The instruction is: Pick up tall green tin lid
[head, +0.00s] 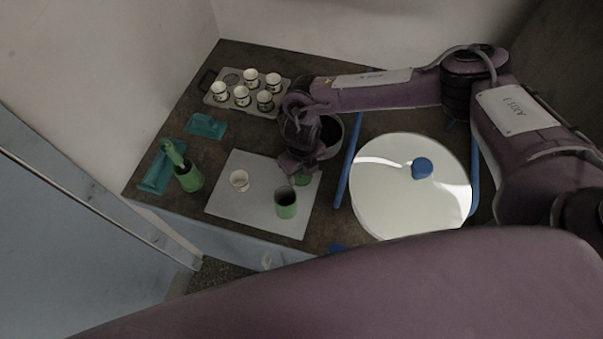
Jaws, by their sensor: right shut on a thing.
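My right gripper (299,168) points down over the far right part of the grey mat (223,210). It is shut on a small green thing (302,180), seemingly the tall green tin lid, mostly hidden under the jaws. I cannot tell whether the lid is clear of the mat. The open green tin (286,205), dark inside, stands upright just in front of it on the mat. My left gripper is not in view.
A cream cup (239,180) is on the mat. A tray with several cups (242,95) stands behind. A dark-mouthed pot (334,132) is close behind the gripper. Right is a large white disc (400,205) with a blue knob (422,168).

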